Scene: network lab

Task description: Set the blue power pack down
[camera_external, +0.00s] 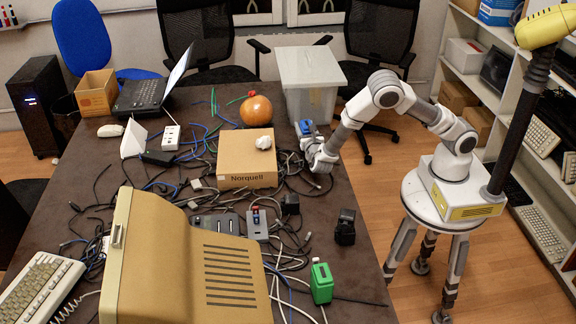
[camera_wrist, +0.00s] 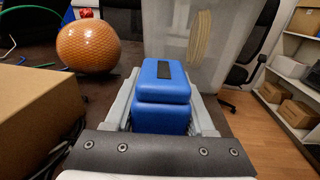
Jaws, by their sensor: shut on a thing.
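The blue power pack (camera_wrist: 164,84) is a rounded blue block with a dark stripe on top, seen in the wrist view between my gripper's fingers. In the external view the blue power pack (camera_external: 305,127) is small and sits at the tip of my gripper (camera_external: 317,148). My gripper (camera_wrist: 164,112) is shut on the pack. They are over the right side of the dark table (camera_external: 345,262), to the right of the cardboard box. I cannot tell whether the pack's underside touches the table, because the gripper hides it.
A cardboard box (camera_external: 247,166) with a crumpled white thing on it stands left of my gripper. An orange ball (camera_external: 257,111) lies behind it. A translucent bin (camera_external: 310,85) stands just beyond the pack.

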